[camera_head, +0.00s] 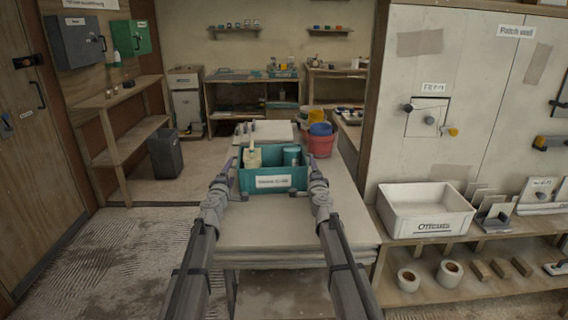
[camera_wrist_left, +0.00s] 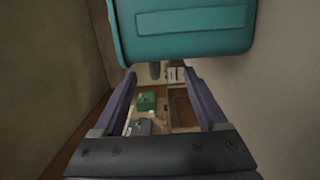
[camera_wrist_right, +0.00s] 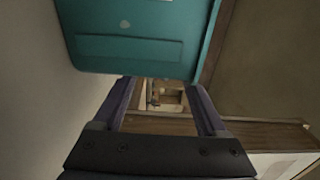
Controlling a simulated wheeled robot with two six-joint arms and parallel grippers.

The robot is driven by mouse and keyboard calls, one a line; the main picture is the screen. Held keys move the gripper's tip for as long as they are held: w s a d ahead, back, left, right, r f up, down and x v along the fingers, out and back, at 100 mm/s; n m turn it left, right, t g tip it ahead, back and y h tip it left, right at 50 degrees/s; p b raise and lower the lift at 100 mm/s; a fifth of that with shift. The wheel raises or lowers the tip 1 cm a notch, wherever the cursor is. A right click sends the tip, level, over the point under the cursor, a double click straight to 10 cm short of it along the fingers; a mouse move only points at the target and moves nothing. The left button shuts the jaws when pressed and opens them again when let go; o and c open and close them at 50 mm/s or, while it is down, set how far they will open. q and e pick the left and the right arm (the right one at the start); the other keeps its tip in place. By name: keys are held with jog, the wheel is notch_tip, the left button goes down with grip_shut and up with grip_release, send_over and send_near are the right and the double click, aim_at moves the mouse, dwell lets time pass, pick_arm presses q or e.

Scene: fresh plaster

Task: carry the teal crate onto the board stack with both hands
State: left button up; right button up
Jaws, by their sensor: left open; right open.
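The teal crate (camera_head: 247,181) sits upright at the middle of the board stack (camera_head: 270,228), with a white label on its near side. It holds a cream item with an upright handle and a teal tin. My left gripper (camera_head: 231,164) is at the crate's left end and my right gripper (camera_head: 311,164) at its right end. Both are open with nothing between their fingers. The crate's end wall also shows in the left wrist view (camera_wrist_left: 185,45) and the right wrist view (camera_wrist_right: 130,50), beyond the fingers. Whether the fingers touch it I cannot tell.
A red bucket (camera_head: 321,147) with blue contents stands right behind the crate. A pale slab (camera_head: 266,131) lies behind it. The stack's near part is bare. A white offcuts bin (camera_head: 425,208) stands on the right shelf. A dark waste bin (camera_head: 166,154) stands on the floor at left.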

pick_arm(q)
jog(key=shift+o, duration=0.2)
jog(key=o, duration=0.3)
jog(key=shift+o, duration=0.3)
pick_arm(e)
jog(key=o, duration=0.4)
pick_arm(q)
jog(key=s, duration=0.4)
jog(key=s+a, duration=0.1)
jog(key=s, duration=0.7)
jog(key=shift+a, duration=0.25)
pick_arm(e)
jog(key=s, duration=1.2)
jog(key=shift+s, duration=0.1)
jog(key=shift+w, duration=0.2)
